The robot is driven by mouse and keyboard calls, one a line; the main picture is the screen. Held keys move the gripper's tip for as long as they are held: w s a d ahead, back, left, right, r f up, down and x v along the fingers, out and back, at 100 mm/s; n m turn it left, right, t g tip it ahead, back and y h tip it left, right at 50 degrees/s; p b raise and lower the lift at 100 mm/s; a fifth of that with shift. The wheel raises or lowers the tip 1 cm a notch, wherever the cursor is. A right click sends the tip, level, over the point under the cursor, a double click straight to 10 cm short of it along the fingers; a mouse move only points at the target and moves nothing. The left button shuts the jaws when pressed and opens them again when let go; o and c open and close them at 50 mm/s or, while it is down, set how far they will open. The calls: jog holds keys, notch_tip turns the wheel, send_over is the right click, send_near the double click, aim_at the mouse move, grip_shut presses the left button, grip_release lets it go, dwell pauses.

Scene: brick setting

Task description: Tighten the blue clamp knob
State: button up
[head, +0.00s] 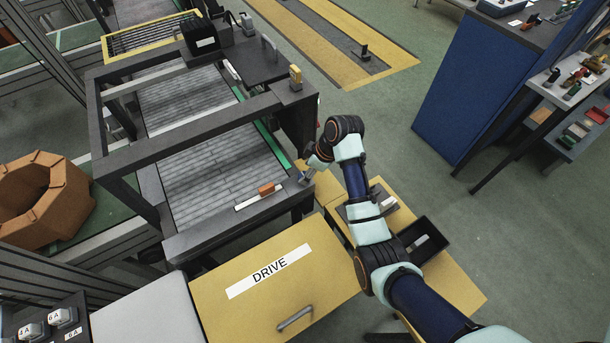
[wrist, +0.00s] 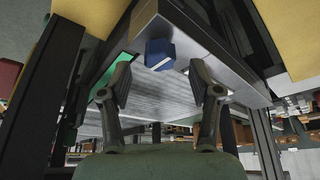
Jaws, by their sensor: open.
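The blue clamp knob (wrist: 160,54) shows in the wrist view, at the upper middle, on the grey metal edge of a frame. It has a pale flat mark on its lower face. My gripper (wrist: 162,84) is open, one finger on each side of the picture, with the knob seen beyond the gap between the fingertips. The knob appears apart from both fingers. In the head view my gripper (head: 308,172) is at the near right corner of the conveyor frame, small and partly hidden by my wrist. I cannot make out the knob clearly there.
The dark conveyor frame (head: 190,243) has posts and bars close to my gripper. An orange-brown block (head: 266,189) lies on its near side. A yellow DRIVE cabinet (head: 320,262) stands in front. A black bin (head: 425,241) is near my arm.

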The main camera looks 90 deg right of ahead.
jog(key=shift+x, duration=1.2)
jog(key=c, duration=1.1)
jog(key=shift+c, duration=0.2)
